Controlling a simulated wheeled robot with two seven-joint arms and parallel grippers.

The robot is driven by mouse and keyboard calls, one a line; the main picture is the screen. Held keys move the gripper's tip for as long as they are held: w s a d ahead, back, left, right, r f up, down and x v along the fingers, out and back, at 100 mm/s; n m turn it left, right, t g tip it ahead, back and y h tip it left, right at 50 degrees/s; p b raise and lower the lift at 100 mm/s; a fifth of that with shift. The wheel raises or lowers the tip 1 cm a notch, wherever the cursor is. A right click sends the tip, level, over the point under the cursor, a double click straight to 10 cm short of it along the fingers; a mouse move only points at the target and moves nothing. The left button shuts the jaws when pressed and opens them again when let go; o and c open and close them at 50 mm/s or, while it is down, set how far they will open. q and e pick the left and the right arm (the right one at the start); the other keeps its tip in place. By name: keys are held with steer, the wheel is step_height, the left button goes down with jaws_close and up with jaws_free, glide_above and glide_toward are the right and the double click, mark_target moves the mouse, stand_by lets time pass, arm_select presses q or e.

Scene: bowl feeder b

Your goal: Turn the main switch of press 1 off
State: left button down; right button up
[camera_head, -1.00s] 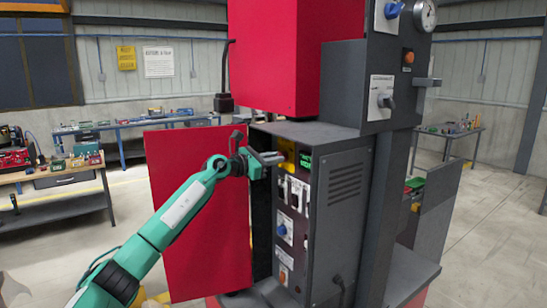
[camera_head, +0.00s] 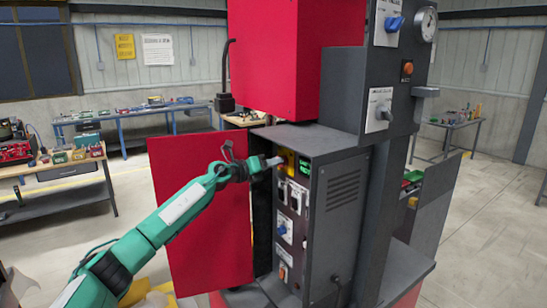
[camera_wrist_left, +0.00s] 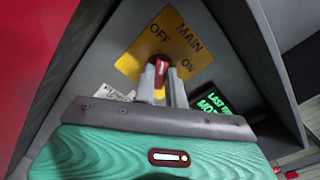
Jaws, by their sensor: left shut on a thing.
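The main switch (camera_wrist_left: 155,61) is a red knob on a yellow plate (camera_wrist_left: 190,50) lettered MAIN, OFF and ON. The plate looks tilted in the left wrist view. In the head view the yellow plate (camera_head: 290,157) is at the top of the open press cabinet's front panel. My left gripper (camera_wrist_left: 161,80) is shut on the red knob, one finger on each side. In the head view my left gripper (camera_head: 275,162) reaches the panel from the left. The fingers partly cover the knob, so I cannot tell which mark it points to. My right gripper is not in view.
A green-lettered display (camera_wrist_left: 215,103) is beside the plate. Below are white switches and a blue knob (camera_head: 282,230). The open red door (camera_head: 200,215) stands left of the cabinet (camera_head: 340,215), behind my forearm.

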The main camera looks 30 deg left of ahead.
arm_select(q)
steer(key=shift+n+p, duration=0.7)
steer(key=shift+n, duration=0.3)
steer(key=c, duration=1.4)
jaws_free()
steer(key=shift+c, duration=0.2)
steer(key=shift+s+a, duration=0.1)
steer(key=shift+s, duration=0.05)
steer(key=b+v, duration=0.8)
steer(key=v, duration=0.5)
steer(key=shift+s+b, duration=0.25)
steer(key=shift+b, duration=0.05)
